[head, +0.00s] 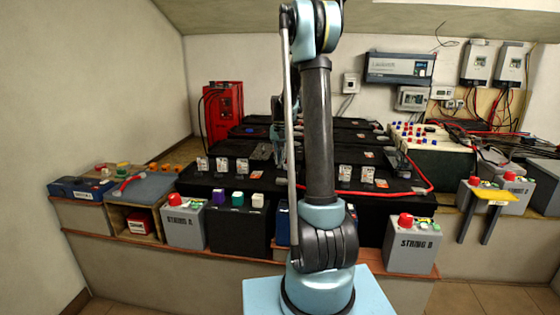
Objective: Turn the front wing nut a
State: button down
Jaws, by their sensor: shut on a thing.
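My gripper (279,152) points down over the black batteries (232,179) in the middle of the bench, just left of my arm's column. It is shut at the level of the battery tops, on a small part that I take to be front wing nut a. The nut itself is too small and too hidden to make out. My arm and a thin rod cover part of the gripper and the batteries behind it.
Grey boxes marked STRING A (184,228) and STRING B (412,252) stand at the front edge. A red cable (432,178) runs over the batteries at right. A red unit (224,108) stands behind left; a blue-grey inverter (399,67) hangs on the wall.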

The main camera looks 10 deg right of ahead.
jog(key=c, duration=1.7)
grip_release()
notch_tip(320, 180, up, 12)
jog(key=shift+w+f, duration=0.1)
